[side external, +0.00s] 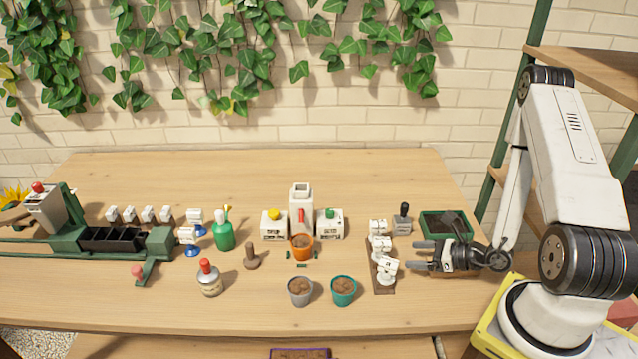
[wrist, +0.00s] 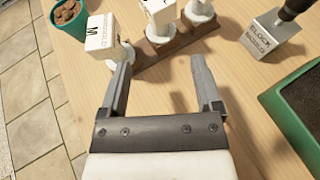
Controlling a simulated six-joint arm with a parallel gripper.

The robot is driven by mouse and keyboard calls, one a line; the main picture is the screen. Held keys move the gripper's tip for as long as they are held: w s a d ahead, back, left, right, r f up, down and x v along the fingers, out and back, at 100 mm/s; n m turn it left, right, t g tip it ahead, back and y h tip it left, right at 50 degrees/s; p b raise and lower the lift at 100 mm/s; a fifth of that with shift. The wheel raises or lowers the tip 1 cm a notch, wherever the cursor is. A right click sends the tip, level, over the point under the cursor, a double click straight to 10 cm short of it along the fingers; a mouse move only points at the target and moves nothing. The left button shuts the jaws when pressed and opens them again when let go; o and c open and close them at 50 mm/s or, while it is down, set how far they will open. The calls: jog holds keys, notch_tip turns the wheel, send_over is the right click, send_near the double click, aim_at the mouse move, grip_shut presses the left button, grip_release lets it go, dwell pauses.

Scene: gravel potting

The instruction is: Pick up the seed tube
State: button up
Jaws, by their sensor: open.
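A brown rack (side external: 381,288) holds a row of white pieces with block-shaped labelled tops, which look like the seed tubes. The nearest tube (side external: 387,267) stands at the rack's front end. In the wrist view its white block top (wrist: 102,33) reads MARIGOLD, with an M on one face. It lies just beyond my left fingertip. Two more tubes (wrist: 165,30) stand along the rack (wrist: 150,55) to its right. My gripper (side external: 417,256) is open and low over the table, right of the rack. In the wrist view nothing is between its fingers (wrist: 161,70).
A labelled block with a dark handle (wrist: 273,38) and a green soil tray (wrist: 287,118) stand right of the rack in the wrist view. A teal pot (side external: 343,292) and a grey pot (side external: 300,292) stand left of the rack. Bare table lies between my fingers and the rack.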

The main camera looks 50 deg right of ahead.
aim_at(384, 241)
jog(key=shift+w, duration=0.1)
dwell(0.3)
jog(key=shift+w+d+f+n+g, duration=0.4)
jog(key=shift+w+f+g, duration=0.1)
jog(key=shift+w+g, duration=0.25)
jog(key=shift+w+d+f+g+h, duration=0.3)
jog(key=shift+w+f+g, duration=0.1)
jog(key=shift+w+g, duration=0.4)
jog(key=shift+s+a+r+g+y, duration=0.1)
jog(key=shift+s+a+g+y, duration=0.1)
jog(key=shift+a+g+y, duration=0.55)
jog(key=shift+s+g, duration=0.1)
jog(key=shift+g, duration=0.8)
jog(key=shift+s+d+r+g+h, duration=0.2)
jog(key=shift+g+h, duration=0.15)
jog(key=shift+g, duration=0.25)
jog(key=shift+s+d+r+g, duration=0.1)
jog(key=shift+s+g, duration=0.5)
jog(key=shift+g, duration=0.1)
jog(key=w+r+n, duration=0.1)
jog(key=r, duration=0.1)
jog(key=w+a+r+n, duration=0.1)
jog(key=w+r+n, duration=0.1)
jog(key=w+r+n+h, duration=0.1)
jog(key=w+r, duration=0.1)
jog(key=r, duration=0.1)
jog(key=shift+w+a+n+g, duration=0.25)
jog(key=shift+n+g, duration=0.05)
